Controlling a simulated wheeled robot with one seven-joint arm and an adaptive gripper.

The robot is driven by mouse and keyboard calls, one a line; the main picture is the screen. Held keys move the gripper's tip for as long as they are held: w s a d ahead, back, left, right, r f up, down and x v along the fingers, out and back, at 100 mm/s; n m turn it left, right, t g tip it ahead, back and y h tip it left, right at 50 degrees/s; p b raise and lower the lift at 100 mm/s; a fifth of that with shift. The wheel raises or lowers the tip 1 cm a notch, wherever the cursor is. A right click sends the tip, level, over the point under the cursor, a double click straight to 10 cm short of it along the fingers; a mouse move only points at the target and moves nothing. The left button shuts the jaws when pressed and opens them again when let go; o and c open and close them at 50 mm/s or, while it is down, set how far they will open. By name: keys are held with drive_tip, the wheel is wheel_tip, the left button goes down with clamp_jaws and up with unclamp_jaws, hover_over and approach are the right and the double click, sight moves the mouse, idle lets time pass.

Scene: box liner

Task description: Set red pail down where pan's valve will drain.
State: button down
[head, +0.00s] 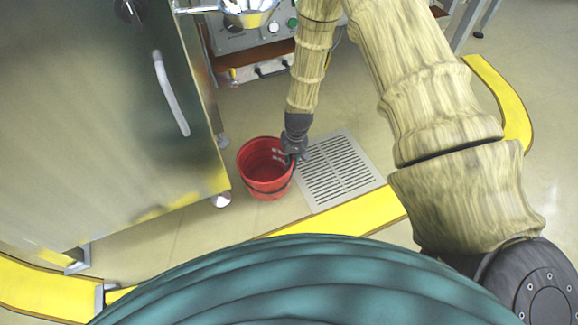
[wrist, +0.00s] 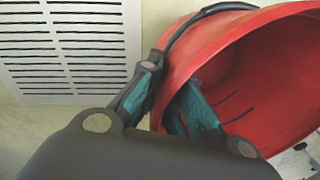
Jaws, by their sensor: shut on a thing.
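The red pail (head: 257,182) is in the middle of the head view, just left of the floor grate. My gripper (head: 292,156) is shut on the pail's right rim, with the arm reaching down from above. In the wrist view one finger lies outside the wall and one inside the red pail (wrist: 262,75), with my gripper (wrist: 170,100) pinching the rim. The dark handle hangs along the pail's side. I cannot tell whether its bottom touches the floor. A shiny metal pan (head: 247,14) shows at the top edge; I cannot make out its valve.
The white floor grate (head: 340,172) lies right of the pail, and the grate also fills the upper left of the wrist view (wrist: 70,45). A large steel cabinet (head: 90,120) on casters stands left. A control panel (head: 262,40) is behind. Yellow floor marking (head: 345,216) runs in front.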

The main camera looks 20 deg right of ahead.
drive_tip(key=shift+w+a+f, duration=0.15)
drive_tip(key=shift+w, duration=0.3)
wheel_tip(320, 180, down, 3)
drive_tip(key=b, duration=0.3)
drive_tip(key=shift+f, duration=0.2)
drive_tip(key=c, duration=1.6)
unclamp_jaws()
drive_tip(key=r+p, duration=0.2)
drive_tip(key=r, duration=0.2)
drive_tip(key=r+p, duration=0.2)
drive_tip(key=r, duration=0.2)
drive_tip(key=d+r+p, duration=0.1)
drive_tip(key=r+p, duration=0.1)
drive_tip(key=r, duration=0.2)
drive_tip(key=shift+s+d, duration=0.1)
